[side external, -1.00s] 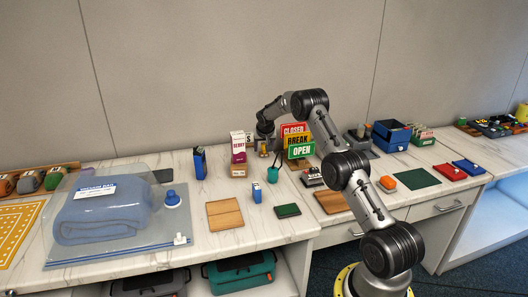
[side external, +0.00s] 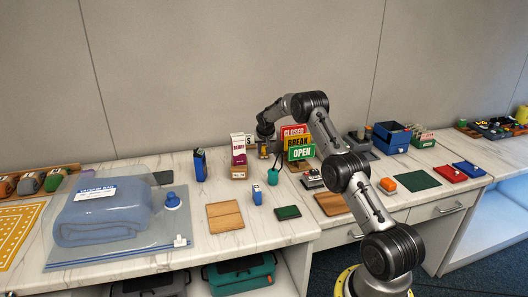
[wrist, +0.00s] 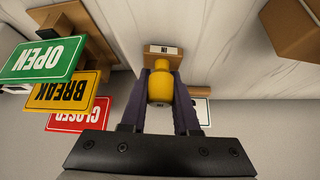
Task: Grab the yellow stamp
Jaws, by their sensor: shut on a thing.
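The yellow stamp (wrist: 160,87) has a rounded yellow handle and a wooden base with a small white label. In the wrist view, my gripper (wrist: 159,77) has one dark finger on each side of the yellow handle and is shut on it. The wooden base shows beyond the fingertips. In the side external view, my gripper (side external: 264,152) points down at the back of the counter, between the boxes and the signs. The stamp is small and mostly covered there, and I cannot tell whether its base touches the counter.
The CLOSED, BREAK and OPEN signs (side external: 300,152) stand close to the right of my gripper. A stack of boxes (side external: 239,158) stands close to the left. A teal pot (side external: 272,176) is in front. The wall (side external: 200,75) is close behind.

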